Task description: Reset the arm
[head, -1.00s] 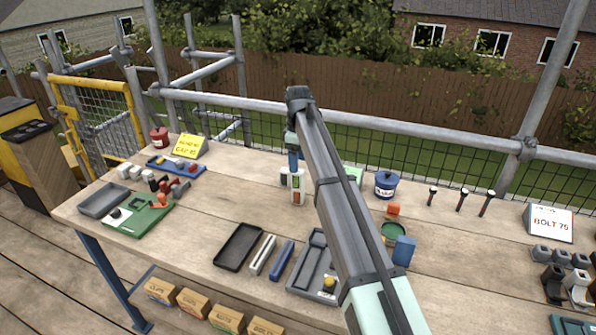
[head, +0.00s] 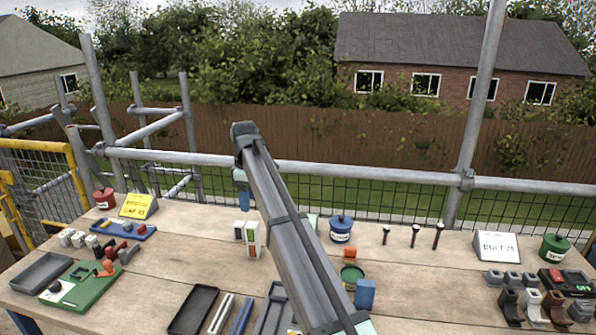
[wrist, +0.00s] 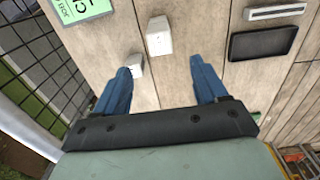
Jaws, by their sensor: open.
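My arm reaches out over the wooden table (head: 130,262) from the lower right of the head view. One white box (wrist: 158,36) lies beyond the fingertips and a smaller white box (wrist: 135,66) shows beside the left finger. Both are apart from the grip.
Scaffold rails (head: 330,170) and mesh run along the table's back edge. Around the arm are a blue tub (head: 341,229), a green tin (head: 351,272), a blue block (head: 365,294) and a dark tray (head: 193,309). Bare wood lies left of the white boxes.

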